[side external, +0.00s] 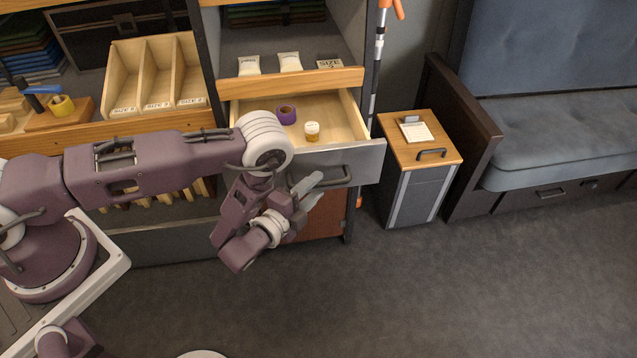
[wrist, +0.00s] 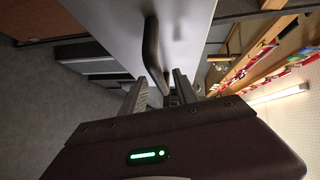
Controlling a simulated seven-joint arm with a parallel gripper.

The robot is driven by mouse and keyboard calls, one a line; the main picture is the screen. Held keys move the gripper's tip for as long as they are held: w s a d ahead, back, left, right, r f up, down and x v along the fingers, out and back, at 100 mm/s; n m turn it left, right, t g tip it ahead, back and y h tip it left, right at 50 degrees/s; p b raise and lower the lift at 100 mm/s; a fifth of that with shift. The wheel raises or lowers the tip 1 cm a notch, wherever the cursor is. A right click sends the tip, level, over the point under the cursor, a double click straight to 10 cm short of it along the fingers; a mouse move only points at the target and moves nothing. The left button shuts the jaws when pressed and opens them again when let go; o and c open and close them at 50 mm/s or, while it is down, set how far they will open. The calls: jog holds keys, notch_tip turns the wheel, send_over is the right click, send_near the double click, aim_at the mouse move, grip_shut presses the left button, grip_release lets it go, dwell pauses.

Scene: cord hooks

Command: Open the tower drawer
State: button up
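The tower drawer (side external: 365,155) is pulled out, with its grey front standing away from the tower. Inside it are a purple tape roll (side external: 287,114) and a small bottle with a white cap (side external: 312,131). Its dark bar handle (side external: 340,179) is on the front face and also shows in the wrist view (wrist: 151,45). My gripper (side external: 312,188) is at the left part of the handle. In the wrist view my gripper (wrist: 160,88) has its fingers apart, with the near end of the handle between them. Whether a finger touches the handle is unclear.
A small cabinet with a wooden top (side external: 425,145) stands right of the tower, and a blue sofa (side external: 555,110) is beyond it. Wooden trays (side external: 155,75) sit on the left shelf. The grey floor (side external: 430,285) in front is clear.

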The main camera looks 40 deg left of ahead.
jog(key=s, duration=0.5)
jog(key=shift+r, duration=0.35)
jog(key=shift+w, duration=0.1)
